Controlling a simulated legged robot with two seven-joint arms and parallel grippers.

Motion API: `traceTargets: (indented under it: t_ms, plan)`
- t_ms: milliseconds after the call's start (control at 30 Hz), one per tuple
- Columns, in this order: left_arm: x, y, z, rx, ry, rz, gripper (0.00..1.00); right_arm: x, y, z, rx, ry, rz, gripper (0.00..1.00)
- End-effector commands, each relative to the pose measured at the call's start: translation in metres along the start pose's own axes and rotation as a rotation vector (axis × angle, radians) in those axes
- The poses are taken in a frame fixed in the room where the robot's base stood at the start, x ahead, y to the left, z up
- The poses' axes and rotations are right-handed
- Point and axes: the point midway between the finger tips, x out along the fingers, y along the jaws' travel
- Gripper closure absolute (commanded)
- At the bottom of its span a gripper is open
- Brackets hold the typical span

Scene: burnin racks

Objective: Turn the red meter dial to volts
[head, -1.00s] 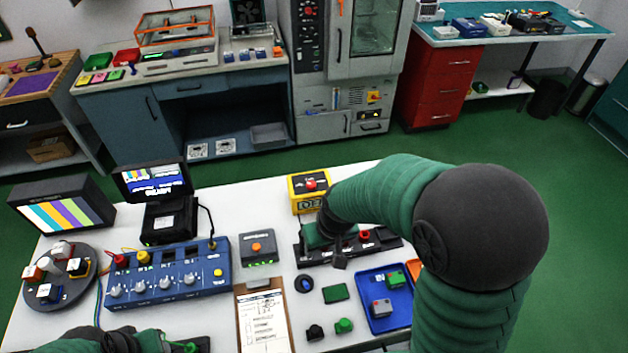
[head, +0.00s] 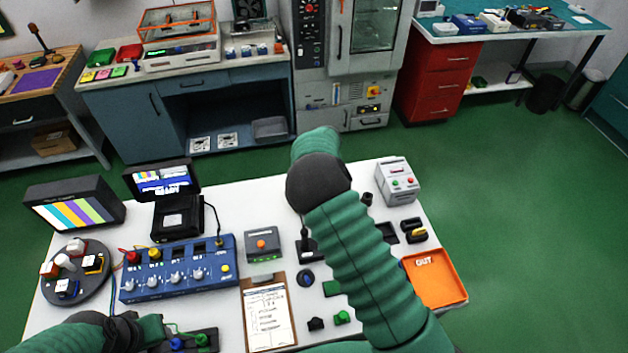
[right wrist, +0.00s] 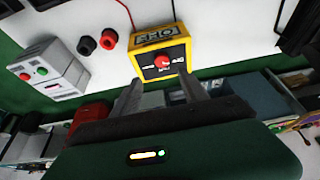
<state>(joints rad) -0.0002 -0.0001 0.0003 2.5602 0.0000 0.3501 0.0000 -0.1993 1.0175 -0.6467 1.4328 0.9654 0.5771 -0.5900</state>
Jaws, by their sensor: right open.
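The yellow meter box (right wrist: 160,46) with its red dial (right wrist: 162,61) shows in the right wrist view, on the white table. Small markings flank the dial, but I cannot read its setting. My right gripper (right wrist: 159,84) is open, its two fingers pointing toward the box, one on each side of the dial's line. They look apart from the dial and hold nothing. In the head view my right arm hides the meter and the right gripper. My left arm (head: 125,330) shows at the lower left; its fingers cannot be made out.
A grey box with red and green buttons (head: 397,181) stands at the table's far right; black and red round sockets (right wrist: 97,44) lie near the meter. An orange OUT tray (head: 435,278), a blue control panel (head: 178,268) and a clipboard (head: 268,315) occupy the table.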

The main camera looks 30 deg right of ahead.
Motion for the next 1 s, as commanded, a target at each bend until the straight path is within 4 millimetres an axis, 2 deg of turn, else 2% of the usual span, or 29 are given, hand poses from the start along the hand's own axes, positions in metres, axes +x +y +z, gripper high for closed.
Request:
traceTargets:
  t_ms: [33,200,300,433,600,800,1000]
  plan:
    - [-0.007,0.000,-0.002,0.000,0.000,0.000,0.64,0.011,0.001,0.000,-0.002,-0.004,0.003,0.48]
    - [-0.018,0.000,-0.004,0.000,0.000,0.000,0.64,0.056,0.000,0.001,-0.003,-0.003,0.002,0.48]
    - [-0.022,0.000,-0.005,0.000,0.000,0.000,0.64,0.077,0.000,0.001,-0.003,-0.002,0.000,0.48]
    - [-0.023,0.000,-0.006,-0.001,0.000,0.000,0.64,0.097,0.001,0.000,-0.002,0.001,0.001,0.48]
    - [-0.024,0.000,-0.006,0.000,0.000,0.000,0.64,0.106,0.000,0.000,-0.001,0.001,-0.001,0.48]
    - [-0.023,0.000,-0.006,0.000,0.000,0.000,0.64,0.106,-0.001,0.000,0.000,0.001,-0.001,0.48]
    - [-0.023,0.000,-0.006,0.000,0.000,0.000,0.64,0.106,-0.001,0.000,0.000,0.001,-0.001,0.75]
